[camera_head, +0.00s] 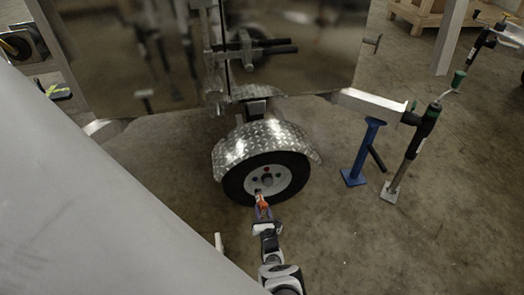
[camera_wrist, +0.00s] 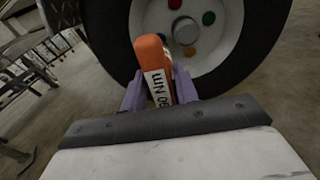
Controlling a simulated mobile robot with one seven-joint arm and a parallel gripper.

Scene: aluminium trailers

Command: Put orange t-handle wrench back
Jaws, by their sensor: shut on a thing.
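My gripper (camera_wrist: 160,92) is shut on the orange t-handle wrench (camera_wrist: 150,50). In the wrist view its orange end stands up between the purple fingers, with a white label with dark lettering on its side. In the head view the orange wrench (camera_head: 261,203) shows at the end of my arm, in front of the trailer wheel (camera_head: 266,178). The rest of the wrench is hidden. I cannot tell whether the wrench touches the wheel. The wheel's white rim (camera_wrist: 200,45) is behind the wrench and carries coloured nuts, including red and green ones.
A diamond-plate fender (camera_head: 262,142) covers the wheel's top. To the right stand a blue support (camera_head: 362,158) and a jack post (camera_head: 413,150). A large grey surface (camera_head: 90,200) fills the lower left. The concrete floor right of my arm is clear.

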